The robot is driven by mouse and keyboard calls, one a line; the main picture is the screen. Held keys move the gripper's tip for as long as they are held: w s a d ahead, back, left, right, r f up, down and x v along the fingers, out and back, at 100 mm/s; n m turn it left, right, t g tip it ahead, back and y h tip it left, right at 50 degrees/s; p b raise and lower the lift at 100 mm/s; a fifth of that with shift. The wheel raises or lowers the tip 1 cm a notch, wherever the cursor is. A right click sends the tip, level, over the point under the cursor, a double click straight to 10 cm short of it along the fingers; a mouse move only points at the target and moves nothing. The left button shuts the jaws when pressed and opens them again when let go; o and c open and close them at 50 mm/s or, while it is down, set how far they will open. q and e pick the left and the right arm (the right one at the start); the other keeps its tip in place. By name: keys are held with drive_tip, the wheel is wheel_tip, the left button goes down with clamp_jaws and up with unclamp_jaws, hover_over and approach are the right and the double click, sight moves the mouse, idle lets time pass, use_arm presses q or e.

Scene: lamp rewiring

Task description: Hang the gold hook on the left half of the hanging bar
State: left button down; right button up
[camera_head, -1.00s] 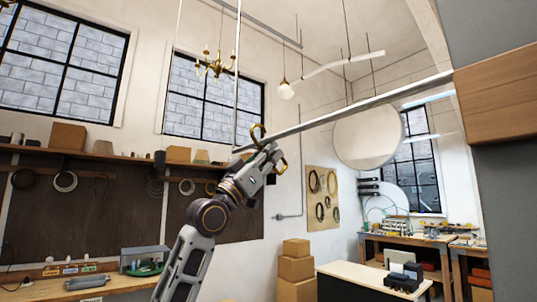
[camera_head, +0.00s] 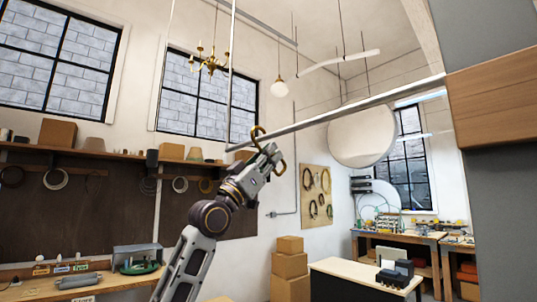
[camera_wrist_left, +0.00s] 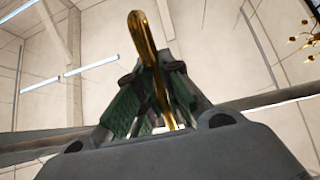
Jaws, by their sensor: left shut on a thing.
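The gold hook (camera_head: 257,132) is an S-like curve held in my left gripper (camera_head: 267,155). Its upper curl rises above the fingers at the bar's height, and its lower curl shows on the gripper's right side. In the left wrist view the hook (camera_wrist_left: 146,50) stands up between the two green-padded fingers (camera_wrist_left: 150,100). The hanging bar (camera_head: 340,113) is a long grey rail. The upper curl overlaps the bar's left part in the head view; I cannot tell whether they touch. The bar (camera_wrist_left: 275,98) also passes behind the fingers in the wrist view. My right gripper is out of view.
A thin vertical rod (camera_head: 231,80) meets the bar's left end. A wooden block (camera_head: 500,98) is at its right end. A pendant lamp (camera_head: 279,88) and a brass chandelier (camera_head: 209,62) hang behind. A large round disc (camera_head: 363,135) is below the bar's right half.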

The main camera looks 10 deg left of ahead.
use_arm(q)
drive_tip(key=shift+w+d+f, duration=0.1)
drive_tip(key=shift+w+f, duration=0.05)
drive_tip(key=shift+f, duration=0.05)
drive_tip(key=shift+w+d+f, duration=0.15)
drive_tip(key=shift+f, duration=0.1)
drive_tip(key=shift+w+f, duration=0.1)
drive_tip(key=shift+f, duration=0.05)
idle(0.3)
drive_tip(key=c, duration=1.5)
unclamp_jaws()
drive_tip(key=shift+w+d, duration=0.1)
drive_tip(key=shift+d, duration=0.05)
drive_tip(key=shift+f, duration=0.1)
drive_tip(key=v, duration=1.2)
idle(0.7)
